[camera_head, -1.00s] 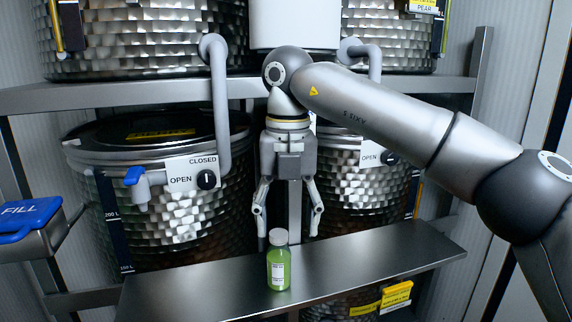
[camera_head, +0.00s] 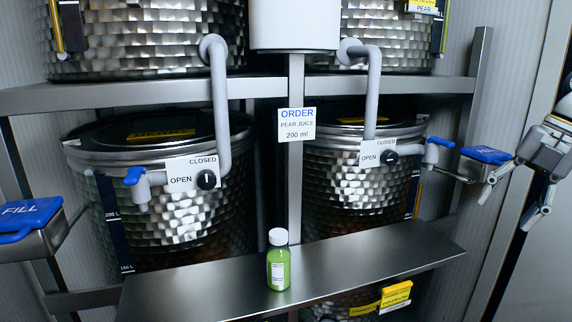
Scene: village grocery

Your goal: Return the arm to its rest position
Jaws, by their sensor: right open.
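My right gripper (camera_head: 505,214) is at the right edge of the head view, fingers spread and pointing down-left, with nothing between them. Most of its arm is out of the picture. A small bottle of green juice (camera_head: 278,268) with a white cap stands upright on the metal shelf (camera_head: 390,252), well to the left of the gripper. My left gripper does not show.
Two dimpled steel tanks (camera_head: 205,215) (camera_head: 350,190) with valves stand behind the shelf. A blue FILL lever (camera_head: 30,215) sits at left. Another blue lever (camera_head: 487,155) is close to the right gripper. An order sign (camera_head: 297,125) reads pear juice, 200 ml.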

